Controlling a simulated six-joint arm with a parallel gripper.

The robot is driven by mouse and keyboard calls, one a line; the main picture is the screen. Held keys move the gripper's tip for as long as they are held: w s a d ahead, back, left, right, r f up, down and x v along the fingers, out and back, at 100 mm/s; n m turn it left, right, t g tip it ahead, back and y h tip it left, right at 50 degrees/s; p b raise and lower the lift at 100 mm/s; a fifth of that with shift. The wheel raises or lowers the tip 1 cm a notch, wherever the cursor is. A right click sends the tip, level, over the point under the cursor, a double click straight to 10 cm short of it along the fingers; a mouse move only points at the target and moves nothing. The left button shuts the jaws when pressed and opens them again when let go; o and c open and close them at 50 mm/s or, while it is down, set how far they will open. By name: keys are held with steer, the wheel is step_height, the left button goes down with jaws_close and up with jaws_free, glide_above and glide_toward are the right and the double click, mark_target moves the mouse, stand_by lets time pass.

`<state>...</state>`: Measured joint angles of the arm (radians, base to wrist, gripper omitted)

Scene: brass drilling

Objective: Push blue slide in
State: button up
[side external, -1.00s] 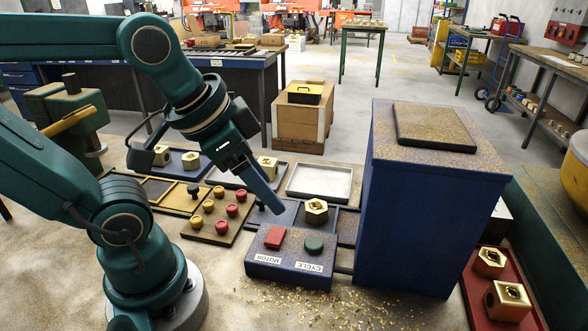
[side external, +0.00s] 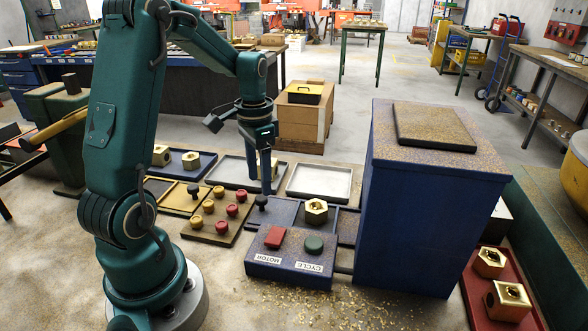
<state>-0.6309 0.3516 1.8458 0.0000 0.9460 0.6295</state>
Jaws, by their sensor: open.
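The blue slide (side external: 284,213) is a flat plate extending left from the blue machine housing (side external: 430,220). A black knob (side external: 262,203) stands upright near its left end. A brass hex piece (side external: 316,208) sits on it near the housing. My gripper (side external: 266,189) points straight down, its tips just above or beside the black knob; contact is not clear. It is open and holds nothing.
In front of the slide is a control box (side external: 290,272) with a red square and a green round button. Left is a board of red and yellow knobs (side external: 216,216). Behind are trays, including an empty pale one (side external: 320,182). Brass chips litter the front floor.

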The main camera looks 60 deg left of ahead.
mark_target(262, 197)
steer(key=shift+f, duration=2.2)
steer(key=shift+c, duration=0.3)
jaws_close()
steer(key=shift+d+r, duration=0.1)
